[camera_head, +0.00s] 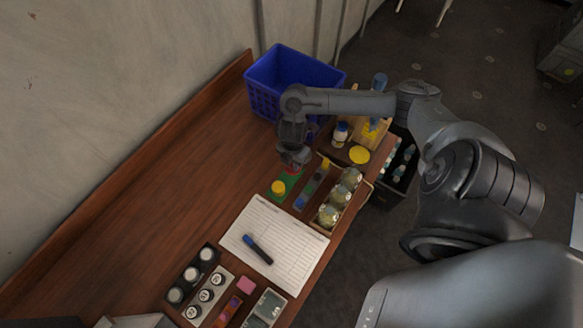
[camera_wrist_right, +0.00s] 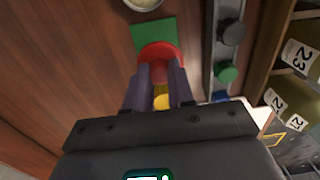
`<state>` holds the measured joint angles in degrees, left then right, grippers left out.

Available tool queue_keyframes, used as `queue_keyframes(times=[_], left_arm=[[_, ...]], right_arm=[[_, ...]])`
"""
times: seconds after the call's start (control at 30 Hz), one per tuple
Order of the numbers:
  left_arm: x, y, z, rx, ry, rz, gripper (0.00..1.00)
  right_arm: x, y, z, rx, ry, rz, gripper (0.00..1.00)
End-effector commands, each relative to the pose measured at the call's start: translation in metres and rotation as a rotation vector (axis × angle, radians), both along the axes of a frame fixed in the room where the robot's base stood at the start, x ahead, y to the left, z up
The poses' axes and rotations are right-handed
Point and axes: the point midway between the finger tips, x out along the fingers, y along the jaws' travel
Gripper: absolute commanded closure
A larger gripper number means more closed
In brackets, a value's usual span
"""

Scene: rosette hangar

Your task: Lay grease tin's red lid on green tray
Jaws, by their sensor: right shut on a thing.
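My right gripper (camera_head: 295,163) points down over the green tray (camera_head: 291,182). It is shut on the red lid (camera_wrist_right: 160,52), which shows between the fingertips in the wrist view. The lid overlaps the near part of the green tray (camera_wrist_right: 152,33); I cannot tell whether it touches the tray. In the head view the gripper mostly hides the lid. A pale round open tin (camera_wrist_right: 145,3), possibly the grease tin, is cut off at the wrist view's top edge. My left gripper is not in view.
A narrow strip tray (camera_head: 312,185) and a wooden box of jars (camera_head: 340,197) are on the right. A blue crate (camera_head: 290,75) stands behind. A paper sheet (camera_head: 275,245) with a marker lies nearer.

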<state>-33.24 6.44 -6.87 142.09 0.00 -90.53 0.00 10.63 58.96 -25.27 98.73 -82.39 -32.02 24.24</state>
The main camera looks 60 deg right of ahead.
Motion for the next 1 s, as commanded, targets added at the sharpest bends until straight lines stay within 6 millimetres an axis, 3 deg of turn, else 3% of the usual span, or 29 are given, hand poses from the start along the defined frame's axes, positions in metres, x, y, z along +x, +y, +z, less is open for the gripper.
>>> queue_keyframes(times=[0.17, 0.5, 0.93, 0.97, 1.0], left_arm=[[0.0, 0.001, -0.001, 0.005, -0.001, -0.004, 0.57], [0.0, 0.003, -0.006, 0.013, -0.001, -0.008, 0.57], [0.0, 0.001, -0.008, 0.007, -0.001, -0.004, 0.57], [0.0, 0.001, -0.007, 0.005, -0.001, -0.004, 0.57], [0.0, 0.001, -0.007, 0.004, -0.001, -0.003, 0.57]], right_arm=[[0.004, 0.001, -0.006, -0.001, 0.001, 0.0, 1.0], [0.004, 0.002, -0.042, 0.0, 0.001, -0.001, 1.0], [0.004, 0.001, -0.046, -0.001, 0.001, 0.0, 1.0], [0.004, 0.001, -0.046, -0.001, 0.0, 0.0, 0.74], [0.004, 0.001, -0.046, -0.001, 0.0, 0.0, 0.68]])
